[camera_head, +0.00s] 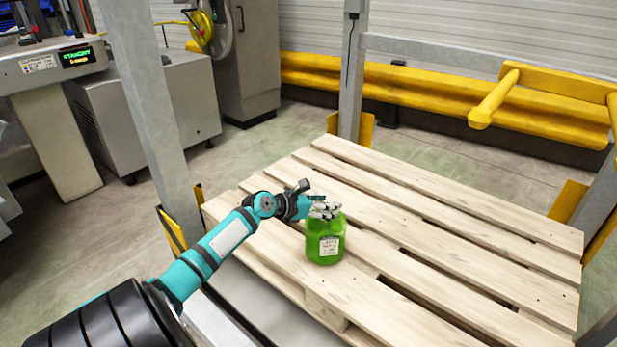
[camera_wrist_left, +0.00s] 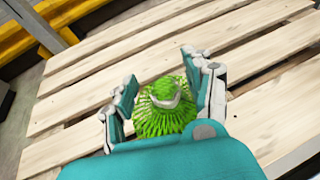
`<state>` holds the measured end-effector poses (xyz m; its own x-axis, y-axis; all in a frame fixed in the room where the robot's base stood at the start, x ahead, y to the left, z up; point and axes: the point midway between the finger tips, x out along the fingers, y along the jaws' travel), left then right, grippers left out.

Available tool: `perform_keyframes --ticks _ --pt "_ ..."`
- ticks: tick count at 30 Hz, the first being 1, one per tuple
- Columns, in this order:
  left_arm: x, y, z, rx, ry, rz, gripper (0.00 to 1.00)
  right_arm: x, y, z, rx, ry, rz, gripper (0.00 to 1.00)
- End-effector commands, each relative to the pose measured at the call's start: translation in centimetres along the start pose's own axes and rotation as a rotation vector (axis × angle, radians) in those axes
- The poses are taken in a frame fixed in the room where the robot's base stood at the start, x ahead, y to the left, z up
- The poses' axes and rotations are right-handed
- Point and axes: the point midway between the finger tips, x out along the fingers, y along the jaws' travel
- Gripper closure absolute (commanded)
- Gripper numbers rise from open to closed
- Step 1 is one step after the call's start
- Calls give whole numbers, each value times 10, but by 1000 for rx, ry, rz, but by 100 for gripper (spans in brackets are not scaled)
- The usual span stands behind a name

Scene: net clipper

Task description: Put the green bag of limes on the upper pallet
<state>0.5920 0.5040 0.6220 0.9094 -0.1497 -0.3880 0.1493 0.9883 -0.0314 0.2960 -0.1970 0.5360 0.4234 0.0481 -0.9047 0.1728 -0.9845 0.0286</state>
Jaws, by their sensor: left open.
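The green bag of limes (camera_head: 326,243) stands upright on the wooden pallet (camera_head: 430,222), near its front left edge. A pale label shows on its side. My left gripper (camera_head: 325,210) is at the top of the bag, coming in from the left. In the left wrist view the bag (camera_wrist_left: 165,115) sits between the two spread fingers of the left gripper (camera_wrist_left: 165,95). The fingers are open on either side of the bag's gathered top. The bag's lower part is hidden in that view. My right gripper is not in view.
A grey post (camera_head: 150,110) stands left of the pallet and another post (camera_head: 353,70) at its back corner. Yellow guard rails (camera_head: 430,90) run behind. A grey machine with a display (camera_head: 76,57) is at the left. Most of the pallet top is bare.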

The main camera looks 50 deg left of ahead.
Motion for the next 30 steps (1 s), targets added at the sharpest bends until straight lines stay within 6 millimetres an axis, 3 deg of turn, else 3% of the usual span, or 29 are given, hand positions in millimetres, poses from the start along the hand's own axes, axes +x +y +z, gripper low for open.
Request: perform_keyframes --ticks 4,8,12,15,21,23,26,30 --pt "-24 0 2 2 3 0 48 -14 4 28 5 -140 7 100" --pt "-56 0 3 1 4 1 48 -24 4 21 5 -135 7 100" --pt "-84 -1 2 0 4 0 48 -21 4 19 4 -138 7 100" --pt "-97 0 2 -1 1 0 48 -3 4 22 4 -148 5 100" --pt "-108 -5 -4 28 13 -8 48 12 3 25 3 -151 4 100" --pt "-107 -16 -15 93 40 -26 48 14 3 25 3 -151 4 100" --pt "-101 -53 -50 317 123 -93 48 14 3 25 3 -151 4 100" --pt "-100 -126 -116 814 252 -275 48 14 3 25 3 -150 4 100"
